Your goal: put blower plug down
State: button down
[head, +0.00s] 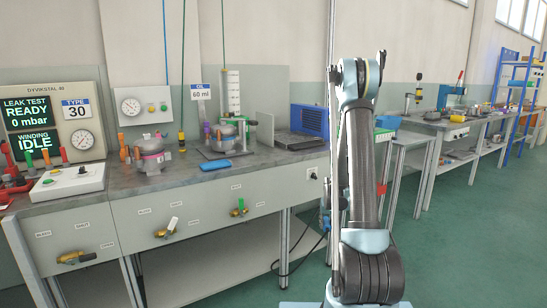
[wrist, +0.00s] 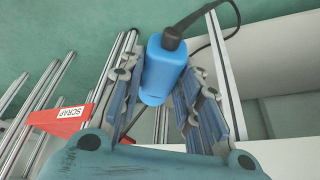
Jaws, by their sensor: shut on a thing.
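The blower plug (wrist: 163,72) is a blue block with a black cable end at its top in the wrist view. My gripper (wrist: 159,78) has its two jointed fingers on either side of the plug and is shut on it. A black cable runs from the plug up and to the right. In the head view my gripper is mostly hidden behind my own arm. A dark cable (head: 301,262) hangs below the bench end there.
The head view shows a long workbench (head: 215,185) with test gear, a blue blower box (head: 310,122) and a side table (head: 404,137). Green floor (head: 450,240) is clear at right.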

jog(key=shift+w, duration=0.2)
jog(key=shift+a, duration=0.1)
jog(key=shift+a, duration=0.1)
